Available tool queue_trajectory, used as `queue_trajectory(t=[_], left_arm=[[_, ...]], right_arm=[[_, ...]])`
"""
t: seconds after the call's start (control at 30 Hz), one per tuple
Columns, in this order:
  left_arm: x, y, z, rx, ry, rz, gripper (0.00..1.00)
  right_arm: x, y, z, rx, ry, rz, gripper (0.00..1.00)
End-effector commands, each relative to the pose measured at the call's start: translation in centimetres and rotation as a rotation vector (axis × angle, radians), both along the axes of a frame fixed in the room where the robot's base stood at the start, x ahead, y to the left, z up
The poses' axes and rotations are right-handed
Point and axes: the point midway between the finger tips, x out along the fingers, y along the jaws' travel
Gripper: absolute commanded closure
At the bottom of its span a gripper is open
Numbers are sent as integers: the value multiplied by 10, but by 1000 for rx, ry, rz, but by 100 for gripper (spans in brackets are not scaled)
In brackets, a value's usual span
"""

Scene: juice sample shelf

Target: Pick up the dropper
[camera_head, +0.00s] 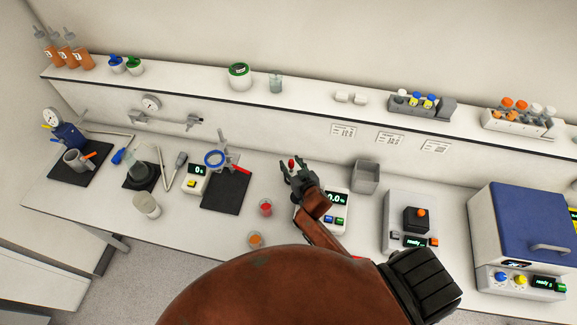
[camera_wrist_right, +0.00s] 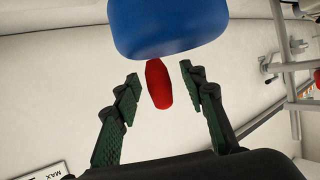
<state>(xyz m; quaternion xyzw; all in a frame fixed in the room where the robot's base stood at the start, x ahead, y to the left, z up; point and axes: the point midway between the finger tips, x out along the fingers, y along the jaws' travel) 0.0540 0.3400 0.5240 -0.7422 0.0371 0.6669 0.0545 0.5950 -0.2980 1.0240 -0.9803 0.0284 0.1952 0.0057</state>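A small red bulb, which looks like the top of the dropper (camera_head: 291,163), shows at the fingertips of my right gripper (camera_head: 298,172) in the head view. In the right wrist view the red dropper bulb (camera_wrist_right: 158,84) lies between the two fingers of the right gripper (camera_wrist_right: 160,85). The fingers are open, with a gap on each side of the bulb. The rest of the dropper is hidden. My left gripper is not in view.
A scale (camera_head: 335,222) lies beneath my right arm, with a grey open container (camera_head: 366,176) to its right. A cup of red liquid (camera_head: 265,208) and a cup of orange liquid (camera_head: 255,240) stand to the left. A large blue rounded shape (camera_wrist_right: 165,25), unidentified, fills the top of the wrist view.

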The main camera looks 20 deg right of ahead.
Motion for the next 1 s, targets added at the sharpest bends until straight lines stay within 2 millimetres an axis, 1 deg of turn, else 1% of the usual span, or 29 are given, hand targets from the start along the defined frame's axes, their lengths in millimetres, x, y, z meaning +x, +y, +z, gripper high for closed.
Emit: queue_trajectory(t=[0.1,0.23,0.67,0.9,1.0], left_arm=[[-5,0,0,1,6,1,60],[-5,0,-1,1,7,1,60],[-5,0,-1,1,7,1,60],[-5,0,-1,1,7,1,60],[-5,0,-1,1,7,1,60]], right_arm=[[2,0,-2,0,1,0,61],[2,0,-1,0,1,1,61],[2,0,-1,-1,0,1,91],[2,0,-1,-1,0,1,92],[2,0,5,-1,-2,1,92]])
